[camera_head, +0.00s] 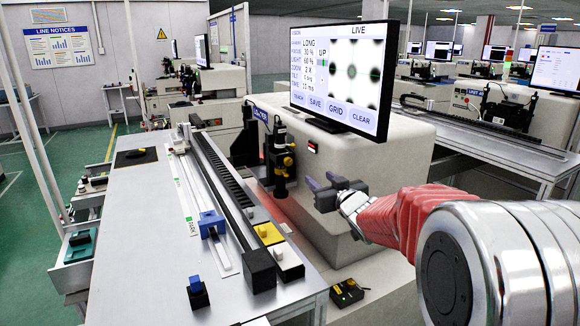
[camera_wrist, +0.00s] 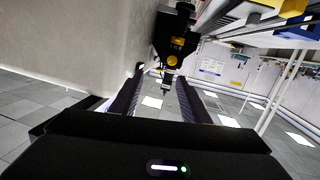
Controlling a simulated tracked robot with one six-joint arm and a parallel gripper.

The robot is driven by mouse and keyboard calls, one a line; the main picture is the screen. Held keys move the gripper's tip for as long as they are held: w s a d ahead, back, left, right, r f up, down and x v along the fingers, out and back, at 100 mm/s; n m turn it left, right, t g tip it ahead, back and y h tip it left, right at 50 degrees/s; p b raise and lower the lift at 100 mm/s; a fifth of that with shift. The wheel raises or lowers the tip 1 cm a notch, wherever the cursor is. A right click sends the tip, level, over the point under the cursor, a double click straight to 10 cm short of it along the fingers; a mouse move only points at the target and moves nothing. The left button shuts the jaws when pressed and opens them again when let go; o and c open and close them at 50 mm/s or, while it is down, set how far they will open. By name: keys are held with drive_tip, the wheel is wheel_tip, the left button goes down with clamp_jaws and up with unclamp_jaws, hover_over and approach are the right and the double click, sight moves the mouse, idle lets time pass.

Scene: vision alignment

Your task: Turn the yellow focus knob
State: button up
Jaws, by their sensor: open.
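A black camera column (camera_head: 277,158) stands in front of the beige machine, left of my gripper. A yellow knob (camera_head: 288,161) sits on its side, with a second small yellow part (camera_head: 279,171) just below. I cannot tell from labels which is the focus knob. In the wrist view the yellow knob (camera_wrist: 178,42) and the lower yellow part (camera_wrist: 172,61) show on the black column, beyond and above the fingertips. My gripper (camera_head: 320,184) is open and empty, right of the knob and apart from it. It also shows in the wrist view (camera_wrist: 163,90).
A monitor (camera_head: 345,75) marked LIVE stands on the beige machine (camera_head: 400,145) above my gripper. A black rail (camera_head: 225,180), a blue block (camera_head: 211,221) and a yellow block (camera_head: 268,234) are on the metal bench (camera_head: 140,240). A small black box (camera_head: 346,292) lies below my gripper.

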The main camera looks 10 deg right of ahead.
sight(289, 163)
drive_tip(key=w+f+y, duration=0.1)
drive_tip(key=w+a+f+n+y, duration=0.1)
drive_tip(key=w+y, duration=0.1)
drive_tip(key=shift+a+t, duration=0.2)
drive_tip(key=shift+t, duration=0.1)
drive_tip(key=shift+w, duration=0.15)
drive_tip(key=x, duration=1.3)
drive_tip(key=shift+w+a, duration=0.15)
drive_tip(key=shift+w, duration=0.15)
drive_tip(key=shift+c, duration=0.3)
